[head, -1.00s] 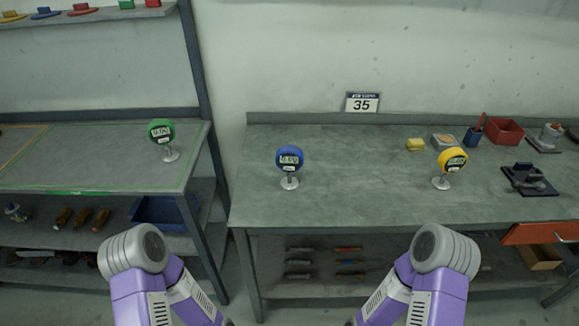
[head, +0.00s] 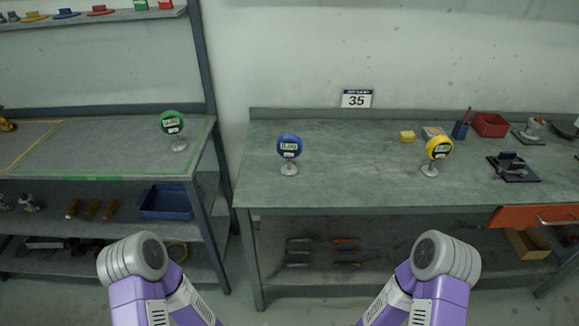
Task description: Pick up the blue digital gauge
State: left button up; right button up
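The blue digital gauge (head: 289,147) stands upright on a small round metal base on the right-hand grey workbench (head: 330,185), near its left end. Its display faces me. A green gauge (head: 173,122) stands on the left bench, and a yellow gauge (head: 438,149) stands further right on the same bench as the blue one. My two purple and grey arms show at the bottom of the head view, below the bench edge and apart from the gauges. Neither gripper is in view.
A number 35 sign (head: 356,99) stands at the wall. A yellow block (head: 407,136), a red bin (head: 490,124) and a black fixture (head: 513,166) are on the right side. An orange drawer (head: 532,216) sits under the bench. The bench top around the blue gauge is clear.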

aim_at(288, 142)
jog(key=u, duration=0.85)
jog(key=k, duration=0.1)
jog(key=z, duration=1.65)
jog(key=i, duration=0.55)
jog(key=u, duration=0.55)
